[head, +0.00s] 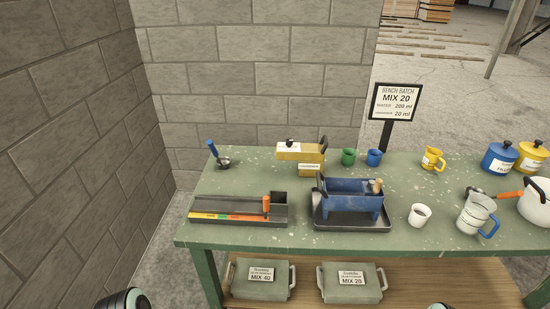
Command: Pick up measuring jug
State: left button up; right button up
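A whitish measuring jug (474,214) with markings on its side and a blue handle stands at the right front of the green bench (240,237). It is beside a white pot (535,205). A yellow jug-like cup (432,159) with a pale label stands farther back. Neither of my grippers shows; only small rounded parts of my arms show at the bottom edge.
A small white cup (419,215) stands left of the jug. An orange-handled utensil (508,195) lies close to it. A blue box sits on a dark tray (338,224). A sign (396,102) stands behind the bench. Block walls (255,80) rise behind and left.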

aim_at(478, 209)
jog(key=z, duration=1.5)
jog(key=u, duration=0.4)
jog(key=i+l+u, duration=0.15)
jog(key=u, duration=0.2)
jog(key=i+l+u, duration=0.1)
jog(key=l+u, duration=0.15)
jog(key=u, duration=0.15)
jog(key=i+l+u, duration=0.1)
jog(key=l+u, duration=0.25)
jog(key=i+l+u, duration=0.1)
jog(key=l+u, duration=0.3)
jog(key=l, duration=0.55)
